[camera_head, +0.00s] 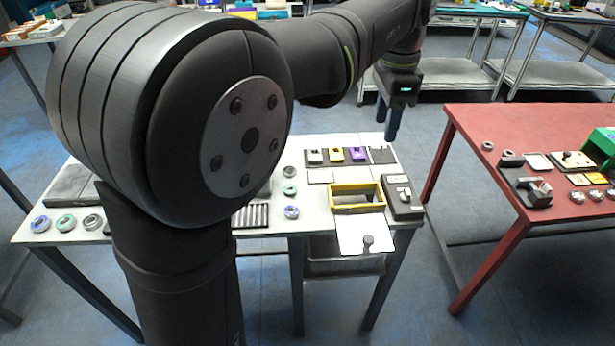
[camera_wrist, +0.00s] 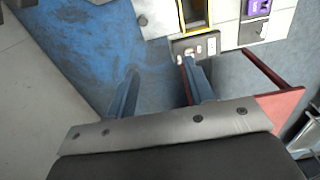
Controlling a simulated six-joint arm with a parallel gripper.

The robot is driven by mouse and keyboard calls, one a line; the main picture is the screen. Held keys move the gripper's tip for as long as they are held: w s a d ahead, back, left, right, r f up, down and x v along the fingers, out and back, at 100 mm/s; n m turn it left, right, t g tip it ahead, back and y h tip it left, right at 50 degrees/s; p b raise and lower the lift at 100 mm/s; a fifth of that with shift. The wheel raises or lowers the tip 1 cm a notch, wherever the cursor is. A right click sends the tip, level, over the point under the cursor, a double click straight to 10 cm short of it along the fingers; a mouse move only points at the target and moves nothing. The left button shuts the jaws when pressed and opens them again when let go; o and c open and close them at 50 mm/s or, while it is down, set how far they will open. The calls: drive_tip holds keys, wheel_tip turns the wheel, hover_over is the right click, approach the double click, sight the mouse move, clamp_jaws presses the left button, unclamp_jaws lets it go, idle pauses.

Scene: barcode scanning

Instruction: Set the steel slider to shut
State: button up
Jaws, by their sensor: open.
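A pale flat plate with a round grey knob, which looks like the steel slider (camera_head: 360,236), sticks out in front of a yellow-framed box (camera_head: 357,187). The box's opening is uncovered. The plate (camera_wrist: 152,14) and yellow frame (camera_wrist: 181,18) also show at the top of the wrist view, partly cut off. My gripper (camera_head: 386,122) is open and empty, fingers pointing down, high near the white table's back right corner in the head view. It also shows in the wrist view (camera_wrist: 160,72), apart from the plate.
A grey switch box (camera_head: 403,198) stands right of the yellow frame. Several ring-shaped parts (camera_head: 290,190) lie to the left. A red table (camera_head: 530,125) stands across a gap. My arm hides much of the white table.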

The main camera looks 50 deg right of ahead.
sight(369, 238)
drive_tip(key=s+a+f+n, duration=0.1)
drive_tip(key=f+n, duration=0.2)
drive_tip(key=f, duration=0.6)
drive_tip(key=s+a+f+n, duration=0.1)
drive_tip(key=f+n, duration=0.2)
drive_tip(key=f, duration=0.7)
drive_tip(key=s+a+f+n, duration=0.1)
drive_tip(key=a+f+n, duration=0.1)
drive_tip(key=f, duration=0.8)
drive_tip(key=shift+s+f+n, duration=0.2)
drive_tip(key=shift+s+n, duration=0.05)
drive_tip(key=shift+n, duration=0.25)
